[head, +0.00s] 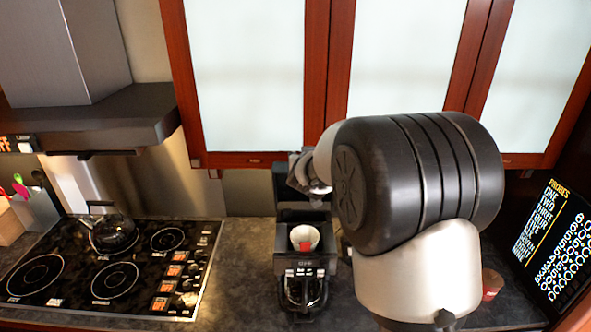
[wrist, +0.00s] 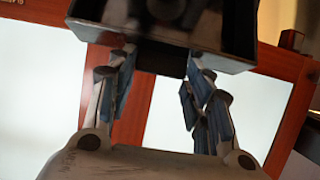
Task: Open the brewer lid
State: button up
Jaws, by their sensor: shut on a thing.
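The black coffee brewer (head: 283,240) stands on the counter in the middle of the head view. Its lid (head: 281,180) is raised at the back, and the white filter cup (head: 304,236) with a red patch inside is uncovered. My gripper (head: 308,184) is at the raised lid, partly hidden by my arm in the head view. In the wrist view the fingers (wrist: 160,75) stand on either side of a dark tab on the lid (wrist: 165,58). The gripper is shut on the lid. The exact contact is hard to see.
A glass carafe (head: 302,292) sits low in the brewer. A stovetop (head: 110,265) with a dark kettle (head: 113,234) is on the left. Wall cabinets (head: 250,80) hang above and behind the brewer. The counter (head: 245,270) between stove and brewer is clear.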

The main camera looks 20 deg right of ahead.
jog(key=shift+w+d+r, duration=0.2)
jog(key=shift+w, duration=0.4)
jog(key=shift+f, duration=0.1)
jog(key=o, duration=1.5)
jog(key=shift+f, duration=0.1)
jog(key=v, duration=1.2)
jog(key=shift+w, duration=0.1)
